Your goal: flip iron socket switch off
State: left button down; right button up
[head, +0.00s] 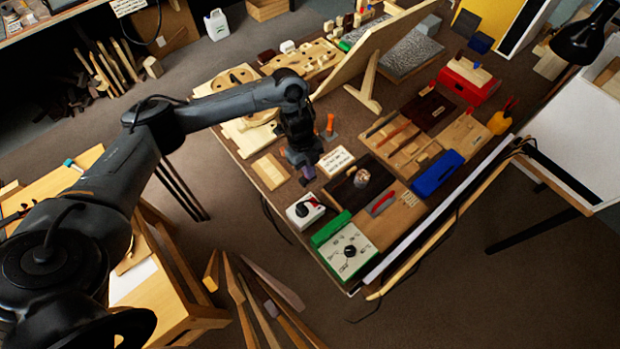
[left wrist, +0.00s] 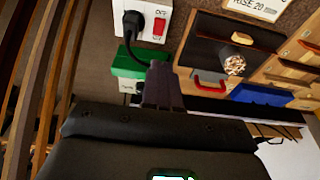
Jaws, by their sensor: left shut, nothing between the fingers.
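The iron socket (head: 305,210) is a white box near the front left corner of the bench, with a black plug and cord in it. In the left wrist view, the socket (left wrist: 134,12) shows at the top, with a red rocker switch (left wrist: 159,27) right of the plug (left wrist: 132,20). "OFF" is printed above the switch and "ON" below it; I cannot tell which side is pressed. My left gripper (head: 308,176) is shut and empty, behind the socket in the head view. Its closed fingers (left wrist: 161,78) appear below the switch in the left wrist view, apart from it. My right gripper is not in view.
A green block (head: 331,228) and a dial panel (head: 352,255) stand in front of the socket. A dark tray (head: 343,190) holding a round thing lies to its right. A printed card (head: 336,160) lies behind. The plug's black cord loops near the fingers.

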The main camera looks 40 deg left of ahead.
pick_arm(q)
jog(key=b, duration=0.3)
send_over(314, 200)
jog(key=f, duration=0.5)
jog(key=a+f, duration=0.1)
jog(key=f, duration=0.1)
jog(key=shift+f, duration=0.2)
notch_tip(314, 200, down, 4)
jog(key=shift+f, duration=0.75)
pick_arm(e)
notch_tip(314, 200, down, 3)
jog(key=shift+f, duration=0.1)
